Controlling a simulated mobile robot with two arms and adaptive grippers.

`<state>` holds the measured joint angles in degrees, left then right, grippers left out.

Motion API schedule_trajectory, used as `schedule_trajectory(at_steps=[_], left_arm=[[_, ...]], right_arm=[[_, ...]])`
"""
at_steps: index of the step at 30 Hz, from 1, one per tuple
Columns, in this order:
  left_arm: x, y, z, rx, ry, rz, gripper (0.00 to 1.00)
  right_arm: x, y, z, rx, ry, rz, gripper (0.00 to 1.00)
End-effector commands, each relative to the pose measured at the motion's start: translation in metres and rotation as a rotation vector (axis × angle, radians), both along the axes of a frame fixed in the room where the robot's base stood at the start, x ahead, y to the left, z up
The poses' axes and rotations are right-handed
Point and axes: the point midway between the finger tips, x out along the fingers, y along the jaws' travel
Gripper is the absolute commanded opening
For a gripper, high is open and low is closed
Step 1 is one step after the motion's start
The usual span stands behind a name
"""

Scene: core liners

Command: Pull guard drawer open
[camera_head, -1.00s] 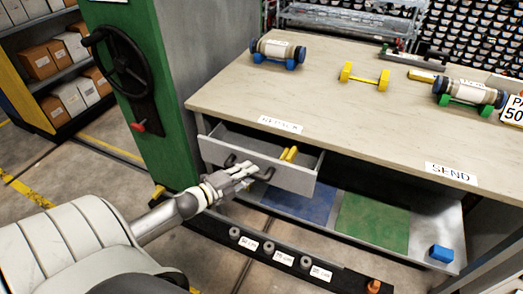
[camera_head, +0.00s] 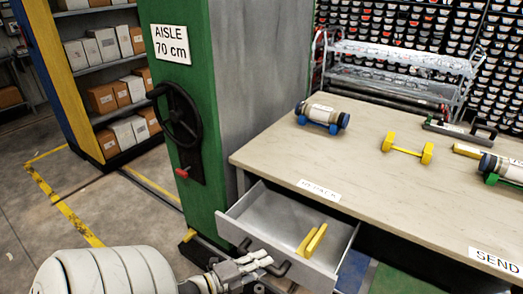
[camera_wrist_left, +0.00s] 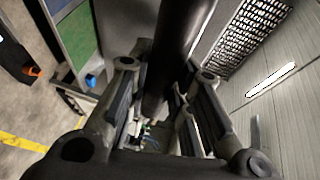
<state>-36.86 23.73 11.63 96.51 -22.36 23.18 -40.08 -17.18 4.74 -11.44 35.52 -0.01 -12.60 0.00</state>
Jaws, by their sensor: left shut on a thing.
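The grey guard drawer (camera_head: 275,215) under the workbench is pulled out, with its inside showing in the head view. In the left wrist view the dark handle (camera_wrist_left: 180,45) runs between the fingers (camera_wrist_left: 158,105) of my left gripper. My right gripper is not in view.
The workbench (camera_head: 350,170) carries a blue-footed roller (camera_head: 322,117), a yellow dumbbell-shaped piece (camera_head: 407,149) and a green-footed roller (camera_head: 500,168). A green cabinet with a black handwheel (camera_head: 180,118) stands left of the drawer. Floor to the left is clear.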

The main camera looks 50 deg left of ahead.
Motion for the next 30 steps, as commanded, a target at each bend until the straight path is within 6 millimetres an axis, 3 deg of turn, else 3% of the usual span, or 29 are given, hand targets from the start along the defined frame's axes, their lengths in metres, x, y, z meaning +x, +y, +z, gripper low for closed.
schedule_trajectory(at_steps=[3,4,9,20,26,30], left_arm=[[0.0,0.0,-0.001,0.0,0.002,0.001,0.0],[0.0,0.0,-0.001,0.0,0.002,0.001,0.21],[0.0,0.0,-0.001,-0.001,0.001,0.001,0.42],[-0.003,0.001,0.0,-0.001,0.001,0.001,0.42],[-0.027,0.004,0.003,-0.001,0.004,0.003,0.42],[-0.055,0.009,0.008,-0.001,0.005,0.003,0.42]], right_arm=[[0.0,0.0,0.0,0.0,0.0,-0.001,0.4],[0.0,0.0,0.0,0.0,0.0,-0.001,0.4],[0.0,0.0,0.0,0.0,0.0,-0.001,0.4],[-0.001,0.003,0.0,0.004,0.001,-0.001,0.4],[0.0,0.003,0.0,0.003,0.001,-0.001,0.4],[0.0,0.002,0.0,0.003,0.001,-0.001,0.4]])
